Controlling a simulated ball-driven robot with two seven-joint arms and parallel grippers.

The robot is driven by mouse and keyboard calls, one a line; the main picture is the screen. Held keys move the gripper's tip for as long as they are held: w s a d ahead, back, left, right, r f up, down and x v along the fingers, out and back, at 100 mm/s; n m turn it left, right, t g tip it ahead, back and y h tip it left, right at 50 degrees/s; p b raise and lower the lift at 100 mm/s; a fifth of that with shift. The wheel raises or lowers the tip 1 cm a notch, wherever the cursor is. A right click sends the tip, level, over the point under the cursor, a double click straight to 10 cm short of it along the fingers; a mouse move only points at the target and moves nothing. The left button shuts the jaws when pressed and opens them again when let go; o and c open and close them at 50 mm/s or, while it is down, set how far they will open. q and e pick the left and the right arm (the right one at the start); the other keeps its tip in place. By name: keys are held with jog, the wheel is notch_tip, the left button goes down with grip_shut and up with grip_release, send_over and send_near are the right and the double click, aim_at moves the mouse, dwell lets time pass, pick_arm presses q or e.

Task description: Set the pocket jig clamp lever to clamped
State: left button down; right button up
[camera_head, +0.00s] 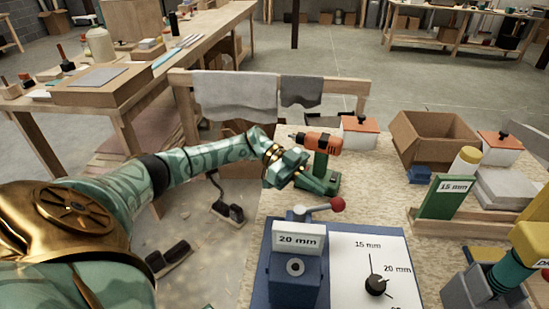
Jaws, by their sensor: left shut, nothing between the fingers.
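The blue pocket jig (296,272) stands at the front of the workbench, with a "20 mm" label on its block. Its clamp lever (318,208) is a grey metal arm that points right and ends in a red ball knob (337,204). My left gripper (330,190) reaches in from the left above the bench. It is shut and empty, with its fingertips just behind and above the red knob. I cannot tell whether they touch it.
An orange and green drill (320,150) stands right behind my left gripper. A white dial panel (365,262) with a black knob (376,285) is right of the jig.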

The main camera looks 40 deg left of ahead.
pick_arm(q)
jog(key=b+v, duration=0.4)
jog(key=v, duration=1)
jog(key=shift+a, duration=0.2)
